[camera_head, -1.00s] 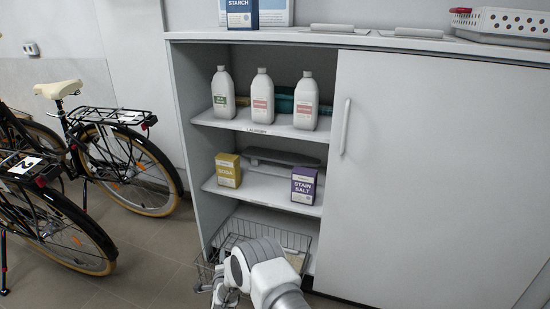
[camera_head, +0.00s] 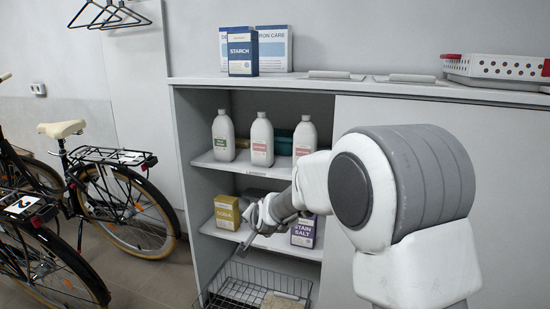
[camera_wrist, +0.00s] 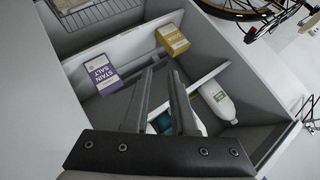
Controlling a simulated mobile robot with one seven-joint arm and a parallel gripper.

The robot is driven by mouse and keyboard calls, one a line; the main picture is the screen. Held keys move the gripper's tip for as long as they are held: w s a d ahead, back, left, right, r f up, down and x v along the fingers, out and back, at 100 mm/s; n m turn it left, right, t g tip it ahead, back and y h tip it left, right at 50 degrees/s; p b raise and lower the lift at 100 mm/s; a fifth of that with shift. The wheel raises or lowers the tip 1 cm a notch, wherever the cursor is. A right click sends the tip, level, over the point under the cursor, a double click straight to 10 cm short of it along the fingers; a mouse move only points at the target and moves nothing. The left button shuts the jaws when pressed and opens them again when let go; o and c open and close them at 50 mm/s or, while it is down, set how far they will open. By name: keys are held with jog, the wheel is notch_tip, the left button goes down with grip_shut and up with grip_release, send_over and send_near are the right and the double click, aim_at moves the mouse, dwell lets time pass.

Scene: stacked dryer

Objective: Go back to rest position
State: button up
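My gripper (camera_head: 245,245) is in front of the open left side of the cabinet (camera_head: 184,150), near the lower shelf. In the wrist view, its two fingers (camera_wrist: 161,72) stand apart with a gap between them, and nothing is held. Behind it on the lower shelf are a yellow soda box (camera_head: 227,211) and a purple stain salt box (camera_head: 303,232), partly covered by my arm. Three white bottles, the left (camera_head: 223,137), middle (camera_head: 262,141) and right (camera_head: 305,139), stand upright on the upper shelf.
A wire basket (camera_head: 257,279) is at the cabinet's bottom. A starch box (camera_head: 242,52) and a white perforated basket (camera_head: 500,70) stand on the cabinet top. Bicycles (camera_head: 120,200) are on the left. The floor between them and the cabinet is clear.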

jog(key=s+d+r+n+g+h, duration=0.1)
jog(key=s+d+r+n, duration=0.1)
jog(key=s+d+r, duration=0.5)
jog(key=s+d+r+n+g+h, duration=0.1)
jog(key=s+d+r, duration=0.25)
jog(key=s, duration=0.55)
jog(key=s+d+f+n+g, duration=0.1)
jog(key=s+d, duration=0.2)
jog(key=s, duration=0.5)
jog(key=s+d+f+n+g+h, duration=0.1)
jog(key=s+d, duration=0.2)
jog(key=s, duration=0.4)
jog(key=s+d+n, duration=0.1)
jog(key=s+d, duration=0.3)
jog(key=s, duration=0.4)
notch_tip(320, 180, up, 28)
jog(key=p, duration=2.8)
jog(key=shift+w+a+p, duration=0.2)
jog(key=shift+w+p, duration=0.1)
